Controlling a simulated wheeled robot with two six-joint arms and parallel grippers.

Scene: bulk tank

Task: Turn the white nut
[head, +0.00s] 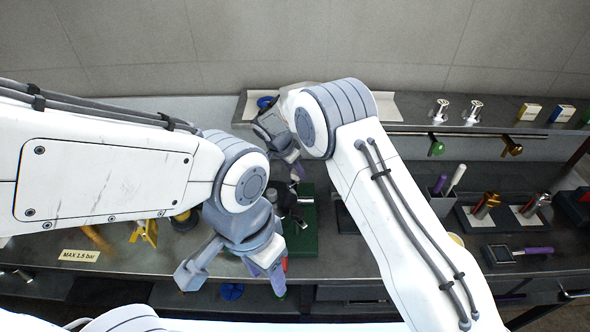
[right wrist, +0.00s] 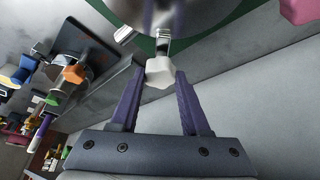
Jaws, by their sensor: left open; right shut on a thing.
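The white nut (right wrist: 159,72) shows in the right wrist view at the end of a short metal stem, below a rounded metal body (right wrist: 180,18). My right gripper (right wrist: 160,78) has its two purple fingers on either side of the nut and is shut on it. In the head view my right gripper (head: 296,168) is partly hidden by its own arm, above a green stand (head: 304,238) with dark metal fittings. The nut cannot be made out there. My left gripper (head: 233,280) is open and empty, lower and left of the green stand.
A sign reading MAX 1.5 bar (head: 79,256) is at the left of the bench. A yellow part (head: 146,232) lies near it. Metal fittings (head: 472,112) stand on the back shelf. Purple-handled tools (head: 533,250) and trays occupy the right side.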

